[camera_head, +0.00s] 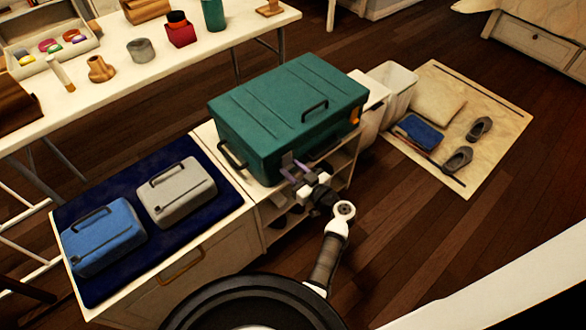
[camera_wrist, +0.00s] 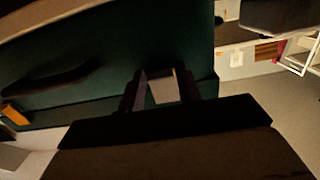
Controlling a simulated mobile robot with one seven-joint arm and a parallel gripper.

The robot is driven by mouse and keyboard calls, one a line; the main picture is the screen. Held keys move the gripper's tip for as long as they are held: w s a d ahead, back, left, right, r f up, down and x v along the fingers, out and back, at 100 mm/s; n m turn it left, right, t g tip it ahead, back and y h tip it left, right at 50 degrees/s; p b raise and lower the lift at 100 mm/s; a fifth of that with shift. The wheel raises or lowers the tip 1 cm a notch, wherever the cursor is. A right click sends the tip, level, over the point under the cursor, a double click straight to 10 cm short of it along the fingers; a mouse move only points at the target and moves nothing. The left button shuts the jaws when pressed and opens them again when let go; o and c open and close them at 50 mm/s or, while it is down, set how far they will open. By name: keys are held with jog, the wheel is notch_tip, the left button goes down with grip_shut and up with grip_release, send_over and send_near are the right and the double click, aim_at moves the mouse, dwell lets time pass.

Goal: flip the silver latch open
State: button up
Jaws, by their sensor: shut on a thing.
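A green case (camera_head: 290,105) with a handle on its lid lies closed on a low shelf unit. A silver latch (camera_head: 287,159) is on its near side, partly hidden by my gripper (camera_head: 297,172). In the wrist view, the latch (camera_wrist: 164,84) shows as a pale plate between my dark fingers, against the green case wall (camera_wrist: 110,70). My gripper is shut on the latch. The latch's exact angle is hard to tell. An orange latch (camera_head: 355,116) is at the case's right end.
A grey case (camera_head: 177,192) and a blue case (camera_head: 103,237) lie on a dark blue mat to the left. A white bin (camera_head: 392,85) stands right of the green case. A table (camera_head: 110,85) with several small objects is behind.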

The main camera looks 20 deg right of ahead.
aim_at(288, 164)
jog(key=r+g+p, duration=0.1)
jog(key=p, duration=0.1)
jog(key=s+g+h+p, duration=0.1)
jog(key=g+p, duration=0.1)
jog(key=r+g+p, duration=0.1)
jog(key=p, duration=0.1)
jog(key=shift+s+d+r+g+h, duration=0.3)
jog(key=shift+s+r, duration=0.05)
jog(key=r+g+p, duration=0.1)
jog(key=p, duration=0.1)
jog(key=g+h+p, duration=0.1)
jog(key=g+p, duration=0.1)
jog(key=p, duration=0.1)
jog(key=shift+s+d+r, duration=0.1)
jog(key=shift+s+r, duration=0.25)
jog(key=shift+r, duration=0.05)
jog(key=shift+r+g+h+p, duration=0.45)
jog(key=shift+g+p, duration=0.7)
jog(key=shift+p, duration=0.2)
jog(key=shift+r+g+h+p, duration=0.5)
jog(key=shift+g+p, duration=0.7)
jog(key=shift+p, duration=0.2)
jog(key=shift+r+g+h+p, duration=0.45)
jog(key=shift+g+p, duration=0.7)
jog(key=shift+p, duration=0.2)
jog(key=o, duration=0.9)
